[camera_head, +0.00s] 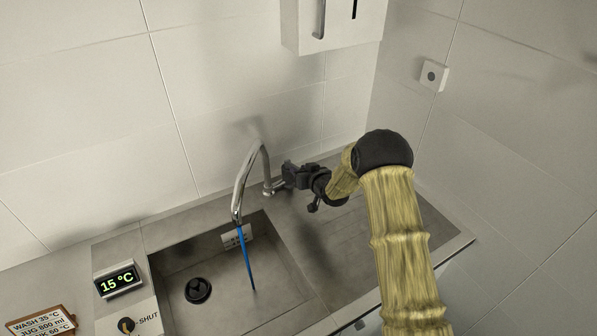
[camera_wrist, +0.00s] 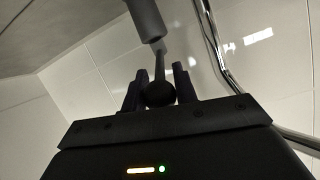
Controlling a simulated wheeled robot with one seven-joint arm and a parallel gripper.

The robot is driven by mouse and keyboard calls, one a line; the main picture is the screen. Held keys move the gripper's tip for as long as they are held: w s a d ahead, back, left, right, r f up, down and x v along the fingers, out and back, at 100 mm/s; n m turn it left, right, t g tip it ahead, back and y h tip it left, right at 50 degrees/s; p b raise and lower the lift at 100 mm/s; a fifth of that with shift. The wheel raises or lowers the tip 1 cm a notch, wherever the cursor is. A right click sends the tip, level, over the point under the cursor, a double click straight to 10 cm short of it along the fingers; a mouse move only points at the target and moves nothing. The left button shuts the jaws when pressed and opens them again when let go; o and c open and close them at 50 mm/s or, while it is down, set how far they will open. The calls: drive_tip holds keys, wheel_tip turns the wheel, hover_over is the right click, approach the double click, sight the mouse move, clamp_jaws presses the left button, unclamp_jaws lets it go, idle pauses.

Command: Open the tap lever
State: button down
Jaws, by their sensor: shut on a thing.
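The tap has a curved chrome spout (camera_head: 243,178) over the sink. A thin blue stream (camera_head: 246,262) runs from the spout's end down into the basin. My gripper (camera_head: 284,176) is at the right side of the tap's base, and its hold is too small to make out there. In the wrist view my gripper (camera_wrist: 159,84) has its two dark fingers on either side of the dark ball end of the tap lever (camera_wrist: 160,93). The lever's thin stem goes up to a grey cylindrical tap body (camera_wrist: 146,20). The spout also shows in the wrist view (camera_wrist: 212,45).
The sink basin (camera_head: 170,270) has a dark round drain plug (camera_head: 198,290). A display (camera_head: 118,280) reads 15 °C, above a knob (camera_head: 126,325) marked SHUT. A small sign (camera_head: 40,325) stands at lower left. A white wall box (camera_head: 345,25) hangs above the tap. The drainboard (camera_head: 335,235) is clear.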

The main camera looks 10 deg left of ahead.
drive_tip(key=c, duration=1.1)
unclamp_jaws()
drive_tip(key=shift+s+d, duration=0.1)
drive_tip(key=b+v, duration=0.5)
drive_tip(key=v, duration=1.2)
drive_tip(key=shift+r, duration=0.15)
drive_tip(key=s+d+m+g+h, duration=0.25)
drive_tip(key=s+d+h, duration=0.35)
drive_tip(key=s+d, duration=0.3)
drive_tip(key=s+d+m+g+h, duration=0.1)
drive_tip(key=s+d+g, duration=0.1)
drive_tip(key=s, duration=0.6)
drive_tip(key=s+d+m+g+h, duration=0.1)
drive_tip(key=s+d+g, duration=0.2)
drive_tip(key=s, duration=0.4)
drive_tip(key=shift+s+r+g, duration=0.35)
drive_tip(key=shift+s+g, duration=0.05)
drive_tip(key=shift+g, duration=0.15)
